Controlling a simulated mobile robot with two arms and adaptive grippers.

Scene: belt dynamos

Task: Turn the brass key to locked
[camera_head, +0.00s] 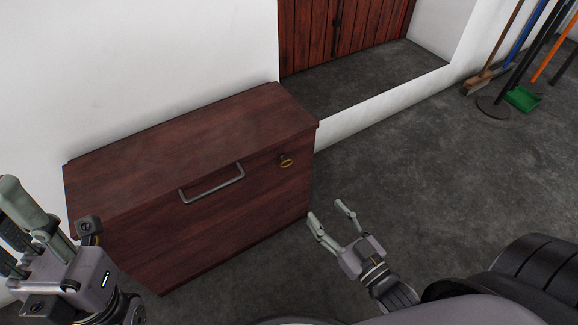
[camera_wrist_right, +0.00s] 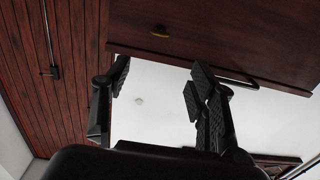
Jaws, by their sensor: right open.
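The brass key (camera_head: 286,162) sits in the upper right of the front of a dark red-brown wooden cabinet (camera_head: 240,215). Only its small ring-like bow shows clearly; I cannot tell its exact turn. In the right wrist view the key (camera_wrist_right: 159,31) shows near the top, beyond the fingers. My right gripper (camera_head: 328,211) is open and empty, in front of the cabinet, lower and to the right of the key, apart from it. Its two spread fingers also show in the right wrist view (camera_wrist_right: 160,78). My left gripper (camera_head: 18,215) is at the left edge, partly cut off, its fingertips unclear.
A grey bar handle (camera_head: 213,186) is on the cabinet front, left of the key. Red plank doors (camera_head: 335,35) stand in a recess behind. Brooms and a green dustpan (camera_head: 522,98) lean at the far right wall. The grey floor (camera_head: 430,150) right of the cabinet is clear.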

